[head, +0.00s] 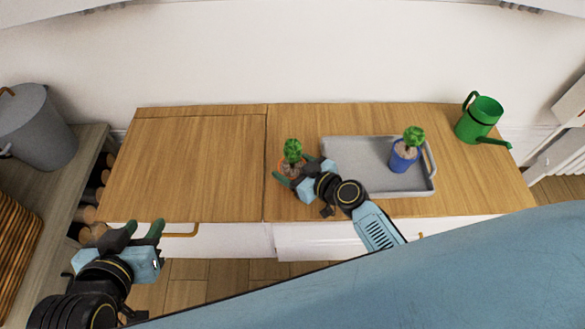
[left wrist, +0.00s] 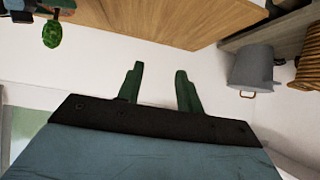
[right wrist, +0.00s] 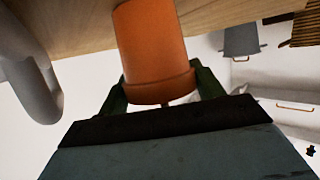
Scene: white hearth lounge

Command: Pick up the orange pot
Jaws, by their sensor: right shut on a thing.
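The orange pot (right wrist: 152,50) fills the middle of the right wrist view, between the two fingers of my right gripper (right wrist: 160,85). In the head view the pot is mostly hidden by my right gripper (head: 304,175), and a green plant (head: 292,150) rises from it. The right gripper is shut on the pot, left of the grey tray on the wooden cabinet top. I cannot tell whether the pot touches the wood. My left gripper (head: 140,233) is open and empty in front of the cabinet; its spread fingers show in the left wrist view (left wrist: 160,88).
A grey tray (head: 428,186) holds a blue pot (head: 402,158) with a plant. A green watering can (head: 478,118) stands at the right of the cabinet top (head: 190,165). The cabinet's left half is bare. A grey bin (head: 36,128) stands at the far left.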

